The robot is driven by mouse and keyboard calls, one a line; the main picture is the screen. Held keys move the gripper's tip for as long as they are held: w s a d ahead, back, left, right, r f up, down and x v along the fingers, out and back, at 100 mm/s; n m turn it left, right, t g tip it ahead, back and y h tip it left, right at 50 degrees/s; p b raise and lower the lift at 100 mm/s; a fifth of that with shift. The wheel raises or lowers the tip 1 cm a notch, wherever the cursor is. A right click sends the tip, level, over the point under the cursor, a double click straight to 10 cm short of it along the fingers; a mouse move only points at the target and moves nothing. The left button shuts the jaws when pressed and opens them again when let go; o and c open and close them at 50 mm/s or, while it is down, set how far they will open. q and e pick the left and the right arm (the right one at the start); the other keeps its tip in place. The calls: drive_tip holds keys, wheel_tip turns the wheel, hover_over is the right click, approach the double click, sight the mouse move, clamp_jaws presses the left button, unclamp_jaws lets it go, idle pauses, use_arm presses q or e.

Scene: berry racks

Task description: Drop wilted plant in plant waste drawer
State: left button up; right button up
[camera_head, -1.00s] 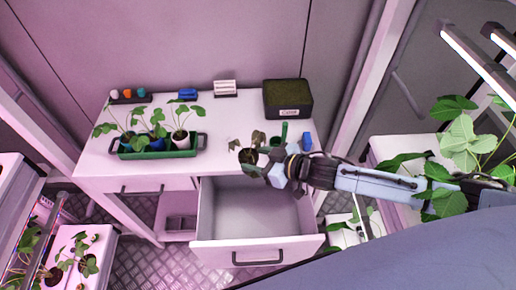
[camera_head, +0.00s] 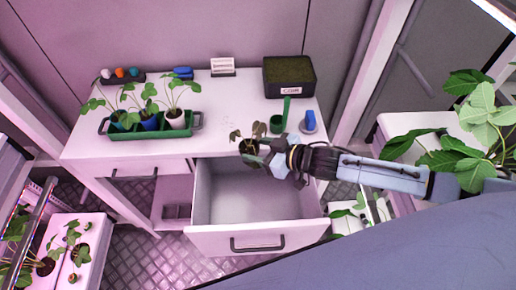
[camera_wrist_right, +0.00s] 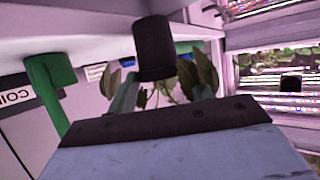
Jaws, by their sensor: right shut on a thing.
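The wilted plant (camera_head: 249,144) has drooping brownish-green leaves and sits in a small dark pot. My right gripper (camera_head: 257,153) is shut on it and holds it over the back part of the open drawer, by the table's front edge. The open drawer (camera_head: 256,240) under the white table is grey inside and looks empty. No label shows on its front. My left gripper is not in view.
A green tray (camera_head: 150,134) with several potted plants stands on the table's left. A dark soil box (camera_head: 289,77), a green scoop (camera_head: 279,122) and a blue item (camera_head: 309,120) are at the right. A closed drawer (camera_head: 133,171) is left of the open one.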

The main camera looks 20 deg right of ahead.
drive_tip(key=o, duration=1.1)
drive_tip(key=v, duration=1.3)
drive_tip(key=shift+r, duration=0.2)
drive_tip(key=shift+s+d, duration=0.1)
